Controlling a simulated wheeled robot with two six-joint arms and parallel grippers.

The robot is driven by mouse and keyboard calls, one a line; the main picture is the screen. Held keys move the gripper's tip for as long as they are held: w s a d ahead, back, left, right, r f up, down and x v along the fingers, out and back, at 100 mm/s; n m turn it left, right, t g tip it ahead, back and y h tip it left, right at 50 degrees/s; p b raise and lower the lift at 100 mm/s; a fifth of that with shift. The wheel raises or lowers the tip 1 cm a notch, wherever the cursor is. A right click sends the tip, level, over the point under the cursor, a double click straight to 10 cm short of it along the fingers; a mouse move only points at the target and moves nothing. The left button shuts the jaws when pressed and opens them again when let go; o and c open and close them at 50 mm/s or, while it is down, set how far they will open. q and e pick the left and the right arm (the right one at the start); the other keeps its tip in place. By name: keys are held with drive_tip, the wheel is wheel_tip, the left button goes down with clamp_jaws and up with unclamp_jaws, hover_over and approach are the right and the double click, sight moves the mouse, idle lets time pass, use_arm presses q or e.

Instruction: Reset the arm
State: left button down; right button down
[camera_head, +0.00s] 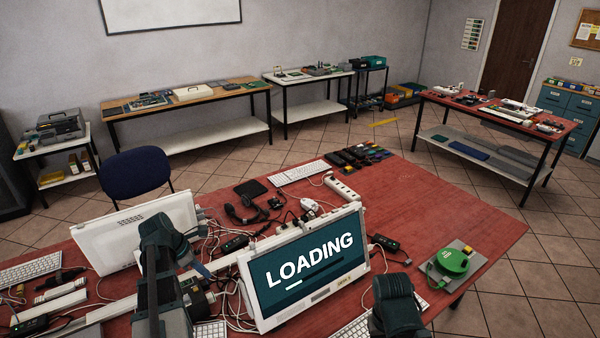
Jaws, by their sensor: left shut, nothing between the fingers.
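My left arm (160,270) rises from the lower left edge over the red table (440,215). My left gripper (203,269) shows small and partly hidden beside the arm, among white cables left of the front monitor (305,268). It is shut and holds nothing. Only a dark upper part of my right arm (395,303) shows at the bottom right of the monitor; its gripper is out of view.
A second monitor (135,240) faces away at left. Tangled cables, a power strip (342,188), keyboards (298,173) and a green round device (453,262) lie on the table. Its right part is mostly clear. A blue chair (135,172) stands behind.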

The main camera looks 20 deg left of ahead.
use_arm(q)
drive_tip(key=d+f+m+g+y+b, duration=0.1)
drive_tip(key=d+f+m+g+b, duration=0.1)
drive_tip(key=d+m, duration=0.8)
drive_tip(key=d+f+m+g+b, duration=0.1)
drive_tip(key=d+f+m, duration=0.35)
drive_tip(key=d, duration=0.95)
drive_tip(key=s+d+f+m+y+b, duration=0.1)
drive_tip(key=s+d+m+y+b, duration=0.2)
drive_tip(key=s+d+m, duration=0.4)
drive_tip(key=d+m, duration=0.9)
drive_tip(key=m, duration=0.1)
drive_tip(key=shift+d+g, duration=0.25)
drive_tip(key=shift+g, duration=0.05)
